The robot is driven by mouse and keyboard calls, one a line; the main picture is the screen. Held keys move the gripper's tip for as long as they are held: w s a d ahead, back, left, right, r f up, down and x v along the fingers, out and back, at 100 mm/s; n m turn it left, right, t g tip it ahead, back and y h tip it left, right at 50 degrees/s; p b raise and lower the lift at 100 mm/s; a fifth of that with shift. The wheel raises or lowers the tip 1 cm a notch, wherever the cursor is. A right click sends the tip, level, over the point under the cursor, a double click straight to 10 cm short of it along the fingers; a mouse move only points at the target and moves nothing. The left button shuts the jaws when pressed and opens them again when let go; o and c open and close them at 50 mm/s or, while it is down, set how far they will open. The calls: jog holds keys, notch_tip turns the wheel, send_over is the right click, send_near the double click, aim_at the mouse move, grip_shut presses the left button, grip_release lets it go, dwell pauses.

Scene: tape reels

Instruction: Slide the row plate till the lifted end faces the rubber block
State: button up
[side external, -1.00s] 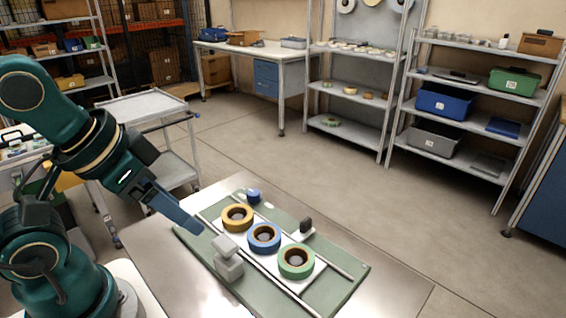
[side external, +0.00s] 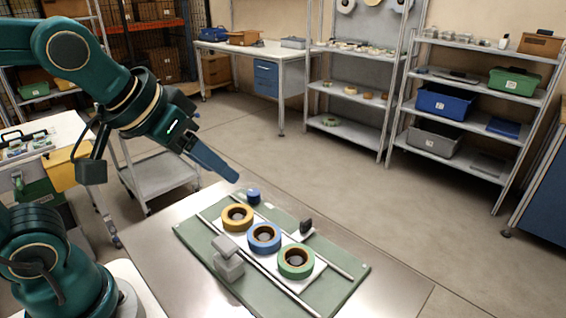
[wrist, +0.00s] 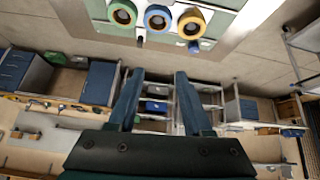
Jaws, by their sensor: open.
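The white row plate (side external: 320,266) lies between two pale rails on a green board (side external: 196,247). It carries a yellow reel (side external: 228,220), a blue reel (side external: 252,240) and a green reel (side external: 283,266) in a line. A small dark block (side external: 306,226), possibly the rubber block, stands upright beside the far rail, near the blue and green reels. I cannot make out a lifted tape end. My gripper (wrist: 160,74) is open and empty, raised beyond the board's far left side. The wrist view shows the green reel (wrist: 113,14) at its top edge.
A grey block-like stand (side external: 228,262) stands at the board's near side, close to the reels. A small blue knob (side external: 253,195) sits past the yellow reel. The metal table (side external: 385,285) is bare at right. A cart (side external: 165,178) and shelves stand beyond.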

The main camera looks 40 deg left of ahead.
jog(key=w, duration=0.5)
jog(key=g, duration=0.2)
send_over(306, 220)
jog(key=s, duration=0.2)
jog(key=shift+m, duration=0.4)
notch_tip(306, 220, down, 11)
jog(key=shift+s, duration=0.1)
jog(key=shift+f+g, duration=0.4)
jog(key=shift+f, duration=0.3)
jog(key=shift+x, duration=2.15)
grip_shut()
jog(key=shift+r, duration=0.1)
